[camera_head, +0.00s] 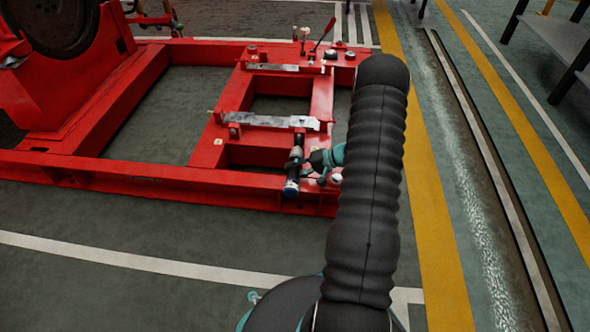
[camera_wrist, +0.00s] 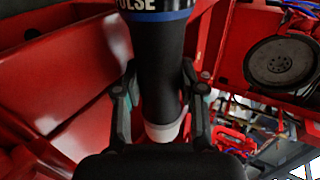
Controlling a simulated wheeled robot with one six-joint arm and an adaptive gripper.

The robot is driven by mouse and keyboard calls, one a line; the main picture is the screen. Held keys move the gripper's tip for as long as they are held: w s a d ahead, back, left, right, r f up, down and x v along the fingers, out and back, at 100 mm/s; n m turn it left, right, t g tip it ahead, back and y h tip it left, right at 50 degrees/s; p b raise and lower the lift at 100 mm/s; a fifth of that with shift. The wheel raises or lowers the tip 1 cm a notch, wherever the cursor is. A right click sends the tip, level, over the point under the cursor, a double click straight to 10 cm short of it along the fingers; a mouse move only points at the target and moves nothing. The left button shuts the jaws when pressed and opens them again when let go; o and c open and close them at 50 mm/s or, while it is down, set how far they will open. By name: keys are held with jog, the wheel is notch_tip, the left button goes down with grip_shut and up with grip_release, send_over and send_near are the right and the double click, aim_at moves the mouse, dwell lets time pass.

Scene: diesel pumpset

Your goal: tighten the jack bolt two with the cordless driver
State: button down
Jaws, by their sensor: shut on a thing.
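The cordless driver (camera_head: 292,184) is dark with a blue and white band at its lower end. It stands over the near right part of the red base frame. In the wrist view the driver (camera_wrist: 160,60) shows a dark body with a blue ring and white lettering. My gripper (camera_head: 312,162) reaches it from the right, and its two fingers (camera_wrist: 160,85) close on either side of the driver's body. I cannot pick out jack bolt two. The driver's tip and any contact with a bolt are unclear.
The red base frame (camera_head: 190,174) has open bays and bright metal pads (camera_head: 270,121). A red-handled lever (camera_head: 323,33) stands at its far right. My dark arm hides part of the frame's right side. Clear floor (camera_head: 120,290) lies in front; a grey bench (camera_head: 560,45) stands upper right.

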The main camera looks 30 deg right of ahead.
aim_at(298, 177)
jog(key=shift+w+d, duration=0.4)
jog(key=shift+w, duration=0.2)
dwell(2.0)
jog(key=shift+s+a, duration=0.5)
jog(key=shift+s, duration=0.25)
jog(key=shift+s+a, duration=0.5)
jog(key=shift+s, duration=0.25)
jog(key=shift+s+a, duration=0.5)
jog(key=shift+s, duration=0.25)
